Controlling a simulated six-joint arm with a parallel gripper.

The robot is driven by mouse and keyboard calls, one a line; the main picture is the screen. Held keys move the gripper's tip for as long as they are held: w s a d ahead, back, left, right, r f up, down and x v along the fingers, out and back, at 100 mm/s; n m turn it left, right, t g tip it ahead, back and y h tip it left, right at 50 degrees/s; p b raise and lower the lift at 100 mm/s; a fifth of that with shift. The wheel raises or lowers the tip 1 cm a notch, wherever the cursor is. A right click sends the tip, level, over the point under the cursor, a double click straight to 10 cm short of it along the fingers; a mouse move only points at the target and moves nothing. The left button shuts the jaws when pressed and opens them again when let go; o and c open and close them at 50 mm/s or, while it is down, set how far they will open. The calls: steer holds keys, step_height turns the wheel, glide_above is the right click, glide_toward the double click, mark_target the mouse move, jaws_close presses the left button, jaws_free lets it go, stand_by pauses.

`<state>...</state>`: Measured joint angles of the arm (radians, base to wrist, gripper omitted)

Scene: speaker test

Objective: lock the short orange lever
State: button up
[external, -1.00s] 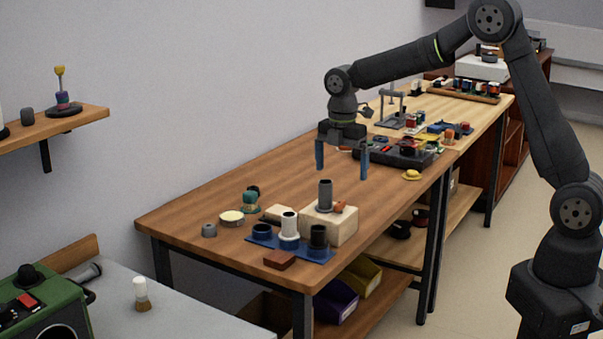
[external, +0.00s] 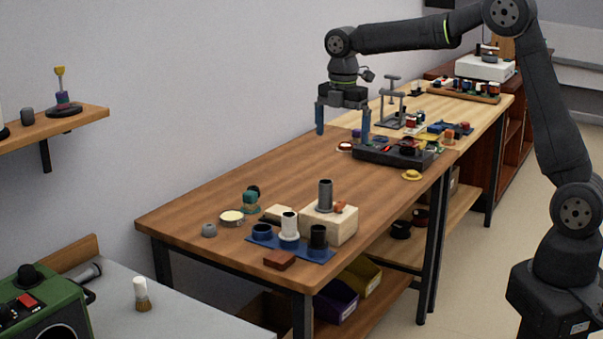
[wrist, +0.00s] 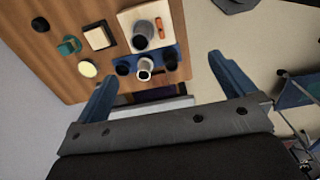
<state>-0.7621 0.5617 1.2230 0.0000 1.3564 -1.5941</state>
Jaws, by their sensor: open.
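A cream block (external: 340,231) stands near the front of the wooden table. It carries an upright grey cylinder (external: 325,196) and a small orange piece (external: 341,207), which looks like the short orange lever. In the wrist view the orange lever (wrist: 159,26) is a short bar beside the cylinder on the block (wrist: 173,18). My gripper (external: 343,128) is open and empty, with its blue fingers pointing down, well above the table and apart from the block. In the wrist view the block lies beyond the open fingers (wrist: 160,72). How the lever is mounted is too small to tell.
A blue tray (external: 322,256) with several cups sits in front of the block. A brown-red block (external: 279,259), a round tin (external: 231,218) and a teal piece (external: 250,203) lie nearby. A black box (external: 373,157) stands farther back. The table's middle is clear.

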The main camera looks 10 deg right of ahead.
steer(key=shift+r, duration=0.45)
